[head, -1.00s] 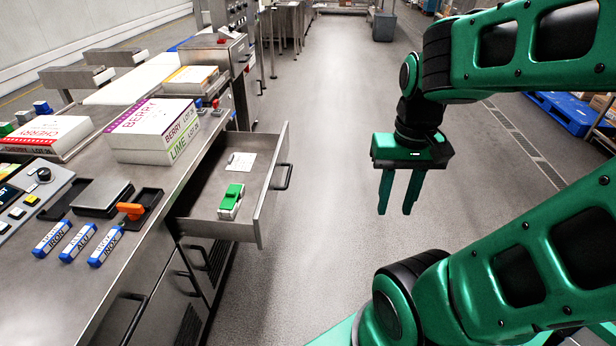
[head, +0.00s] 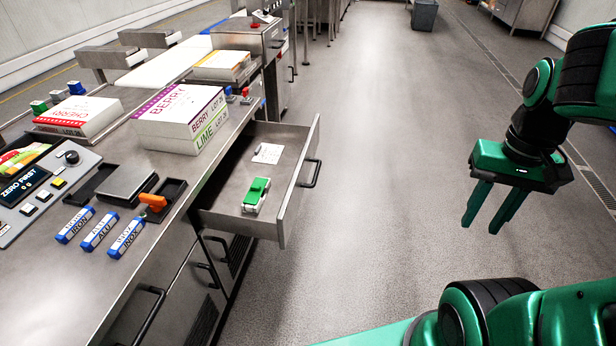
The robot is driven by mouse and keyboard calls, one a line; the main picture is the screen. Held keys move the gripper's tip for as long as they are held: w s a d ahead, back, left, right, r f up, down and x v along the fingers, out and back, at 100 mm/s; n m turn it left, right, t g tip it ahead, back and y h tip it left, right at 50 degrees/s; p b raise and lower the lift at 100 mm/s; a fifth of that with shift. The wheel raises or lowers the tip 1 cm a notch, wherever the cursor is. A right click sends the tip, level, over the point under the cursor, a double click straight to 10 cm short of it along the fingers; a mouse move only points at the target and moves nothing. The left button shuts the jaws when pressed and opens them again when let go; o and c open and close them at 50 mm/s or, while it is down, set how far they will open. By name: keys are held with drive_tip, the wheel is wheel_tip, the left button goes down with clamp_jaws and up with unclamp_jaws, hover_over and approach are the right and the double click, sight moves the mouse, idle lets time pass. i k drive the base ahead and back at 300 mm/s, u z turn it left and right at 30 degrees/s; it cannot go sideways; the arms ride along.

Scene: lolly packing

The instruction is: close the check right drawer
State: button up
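The open metal drawer (head: 225,222) sticks out to the right from under the steel counter. A dark bar handle (head: 311,174) is on its front panel (head: 298,192). Inside lie a green and white object (head: 256,195) and a white paper with a pen (head: 267,153). My gripper (head: 483,228) hangs over the floor well to the right of the drawer, pointing down. Its two fingers are apart with nothing between them. It touches nothing.
On the counter stand Berry and Lime boxes (head: 180,118), Cherry boxes (head: 78,117), a scale plate (head: 126,182), an orange-handled item (head: 154,202) and several blue-ended bars (head: 126,238). Another handle (head: 148,318) projects below the counter. The floor (head: 385,150) between drawer and gripper is clear.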

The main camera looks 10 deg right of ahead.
sight(217, 207)
drive_tip(key=u, duration=0.05)
drive_tip(key=i, duration=0.3)
drive_tip(key=z, duration=0.8)
drive_tip(key=k, duration=0.95)
drive_tip(key=u, duration=0.55)
drive_tip(key=i, duration=1)
drive_tip(key=z, duration=0.05)
